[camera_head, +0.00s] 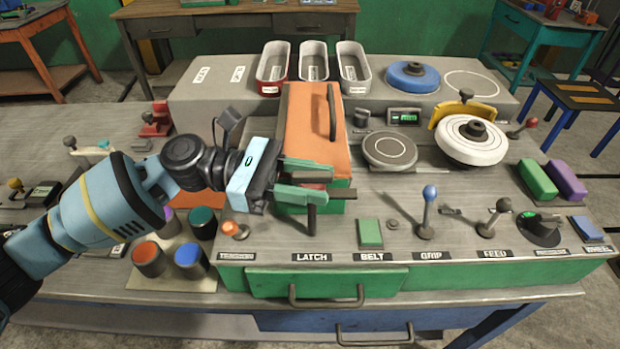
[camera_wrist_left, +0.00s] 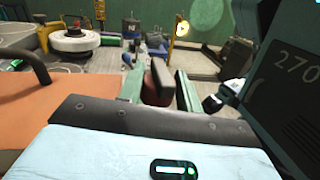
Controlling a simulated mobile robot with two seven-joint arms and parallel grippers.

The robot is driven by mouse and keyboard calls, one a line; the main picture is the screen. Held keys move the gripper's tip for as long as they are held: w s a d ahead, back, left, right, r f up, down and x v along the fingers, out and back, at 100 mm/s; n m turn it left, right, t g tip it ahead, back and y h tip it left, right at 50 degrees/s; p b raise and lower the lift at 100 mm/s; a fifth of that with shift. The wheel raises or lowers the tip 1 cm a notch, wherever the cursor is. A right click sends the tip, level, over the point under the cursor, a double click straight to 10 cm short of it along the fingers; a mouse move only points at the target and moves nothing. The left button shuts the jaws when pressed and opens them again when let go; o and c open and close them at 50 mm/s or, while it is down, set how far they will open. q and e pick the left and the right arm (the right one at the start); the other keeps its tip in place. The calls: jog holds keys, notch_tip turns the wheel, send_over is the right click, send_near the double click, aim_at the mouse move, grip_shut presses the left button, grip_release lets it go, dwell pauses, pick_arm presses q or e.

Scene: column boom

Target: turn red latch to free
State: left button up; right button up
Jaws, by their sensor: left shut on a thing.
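The red latch (camera_head: 309,179) shows as a dark red bar on the console's green front part, above the LATCH label (camera_head: 311,257). My left gripper (camera_head: 312,180) comes in from the left with its two green fingers around the bar, and it is shut on it. In the left wrist view the dark red block of the latch (camera_wrist_left: 160,78) sits between the fingertips (camera_wrist_left: 160,90). The fingers and wrist hide part of the latch and its pivot. A dark post (camera_head: 311,218) stands below the gripper. My right gripper is not in view.
An orange-topped cover (camera_head: 305,118) with a dark handle stands right behind the gripper. A green button (camera_head: 370,234) and a blue-knobbed lever (camera_head: 428,210) are to the right. An orange knob (camera_head: 231,228) and several round coloured knobs are to the left. A drawer handle (camera_head: 327,297) juts from the front.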

pick_arm(q)
jog(key=shift+r, duration=0.1)
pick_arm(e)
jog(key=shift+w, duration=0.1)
pick_arm(q)
jog(key=o, duration=0.7)
jog(key=shift+c, duration=0.2)
jog(key=shift+o, duration=1.4)
jog(key=shift+d, duration=0.1)
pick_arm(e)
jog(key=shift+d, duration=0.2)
pick_arm(q)
jog(key=shift+w+a, duration=0.15)
jog(key=shift+a, duration=0.3)
jog(key=b+v, duration=0.1)
jog(key=v, duration=0.6)
jog(key=shift+b, duration=0.3)
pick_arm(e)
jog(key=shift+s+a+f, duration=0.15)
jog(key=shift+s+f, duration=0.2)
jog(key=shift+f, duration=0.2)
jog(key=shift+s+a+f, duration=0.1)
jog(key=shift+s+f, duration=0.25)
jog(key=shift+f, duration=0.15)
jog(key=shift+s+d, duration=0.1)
